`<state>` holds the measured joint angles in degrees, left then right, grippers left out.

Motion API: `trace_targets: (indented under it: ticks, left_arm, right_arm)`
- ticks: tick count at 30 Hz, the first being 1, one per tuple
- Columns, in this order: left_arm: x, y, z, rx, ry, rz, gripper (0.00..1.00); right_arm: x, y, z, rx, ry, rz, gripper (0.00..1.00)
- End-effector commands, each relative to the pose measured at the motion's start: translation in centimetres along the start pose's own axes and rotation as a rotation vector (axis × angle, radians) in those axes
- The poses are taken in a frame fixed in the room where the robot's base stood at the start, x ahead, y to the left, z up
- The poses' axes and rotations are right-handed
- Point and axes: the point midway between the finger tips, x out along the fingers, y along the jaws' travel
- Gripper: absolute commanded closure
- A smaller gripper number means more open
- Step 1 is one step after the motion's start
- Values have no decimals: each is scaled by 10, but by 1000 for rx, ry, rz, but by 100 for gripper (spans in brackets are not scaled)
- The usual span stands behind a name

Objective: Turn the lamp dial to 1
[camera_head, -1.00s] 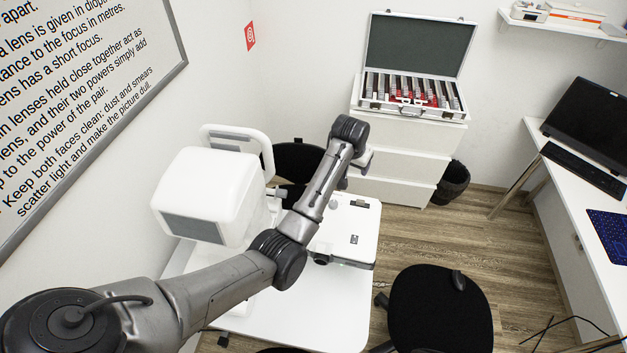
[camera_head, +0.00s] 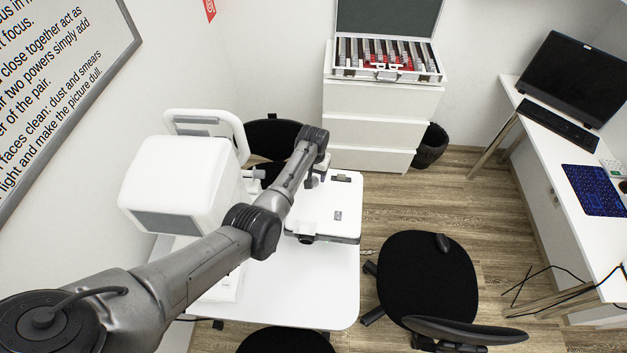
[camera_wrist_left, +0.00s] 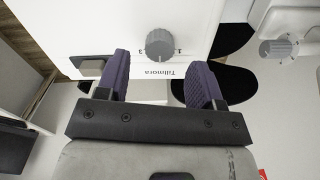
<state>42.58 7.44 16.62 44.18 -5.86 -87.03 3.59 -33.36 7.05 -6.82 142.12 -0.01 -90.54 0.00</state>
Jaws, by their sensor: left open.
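In the left wrist view a round grey dial (camera_wrist_left: 160,43) stands on a white panel (camera_wrist_left: 100,25) with small printed figures beside it and the upside-down name Tillmora. Which figure it points at is too small to tell. My left gripper (camera_wrist_left: 158,62) is open, its two purple-padded fingers on either side of the dial in the picture, with nothing between them; I cannot tell whether they touch it. In the head view my left gripper (camera_head: 314,180) is at the left back of the flat white box (camera_head: 328,215) on the white table (camera_head: 325,285). The dial is not discernible there.
A second grey knob (camera_wrist_left: 278,49) is on a white device at the right in the wrist view. In the head view a bulky white instrument (camera_head: 180,185) stands left of my arm. A black chair (camera_head: 428,278) is right of the table, and drawers (camera_head: 370,130) stand behind.

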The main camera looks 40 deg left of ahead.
Motion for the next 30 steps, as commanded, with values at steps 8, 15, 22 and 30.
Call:
trace_targets:
  ticks: [8,15,22,30]
  left_arm:
    - [32,0,0,0,0,0,39]
    - [40,0,0,0,1,0,39]
    - [40,0,0,0,1,0,39]
    - [40,0,0,0,1,0,63]
  right_arm:
    - [10,-3,2,6,3,-6,57]
    - [11,-3,2,6,3,-6,57]
    - [11,-2,2,5,3,-5,57]
    - [11,0,3,-3,2,1,57]
